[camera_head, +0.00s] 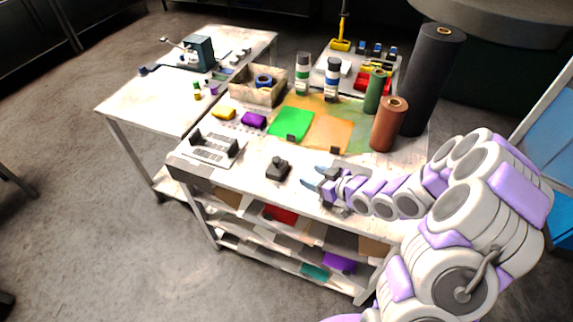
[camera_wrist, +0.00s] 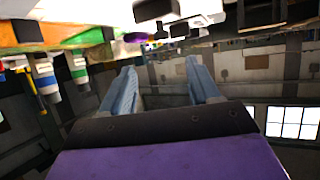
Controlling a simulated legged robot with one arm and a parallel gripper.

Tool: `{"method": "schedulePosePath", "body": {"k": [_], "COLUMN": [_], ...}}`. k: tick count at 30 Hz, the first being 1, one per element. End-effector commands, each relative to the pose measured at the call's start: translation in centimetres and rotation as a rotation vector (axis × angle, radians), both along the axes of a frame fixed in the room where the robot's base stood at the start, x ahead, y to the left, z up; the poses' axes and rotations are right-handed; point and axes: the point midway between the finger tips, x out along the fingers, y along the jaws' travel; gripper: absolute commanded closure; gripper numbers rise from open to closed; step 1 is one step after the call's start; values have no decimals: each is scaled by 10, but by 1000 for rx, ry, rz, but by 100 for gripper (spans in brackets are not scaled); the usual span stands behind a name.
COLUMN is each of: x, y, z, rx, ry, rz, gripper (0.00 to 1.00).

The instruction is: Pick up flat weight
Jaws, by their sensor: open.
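A dark weight with a knob on top (camera_head: 277,168) stands on the bare front part of the workbench (camera_head: 240,170). Small flat black blocks sit on the green sheet (camera_head: 291,138) and on the orange sheet (camera_head: 335,149). I cannot tell for sure which of these is the flat weight. My gripper (camera_head: 312,178) is just right of the knobbed weight, over the bench's front edge, with its fingers pointing left towards it. In the wrist view its two blue-grey fingers (camera_wrist: 160,80) are spread apart with nothing between them. The bench shows upside down there, along the top.
Brown (camera_head: 389,125), green (camera_head: 376,92) and black (camera_head: 432,80) rolls stand at the right. A slotted rack (camera_head: 213,148) stands at left. Bench around the knobbed weight is clear.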

Motion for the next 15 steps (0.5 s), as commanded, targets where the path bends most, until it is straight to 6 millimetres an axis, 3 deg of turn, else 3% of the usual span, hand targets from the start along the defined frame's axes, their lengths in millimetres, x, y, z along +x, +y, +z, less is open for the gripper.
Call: {"method": "schedulePosePath", "body": {"k": [5, 15], "x": [4, 34], "y": [12, 39], "z": [-2, -20], "rx": [28, 31], "ry": [-18, -18], "rz": [12, 12], "gripper": [39, 39]}}
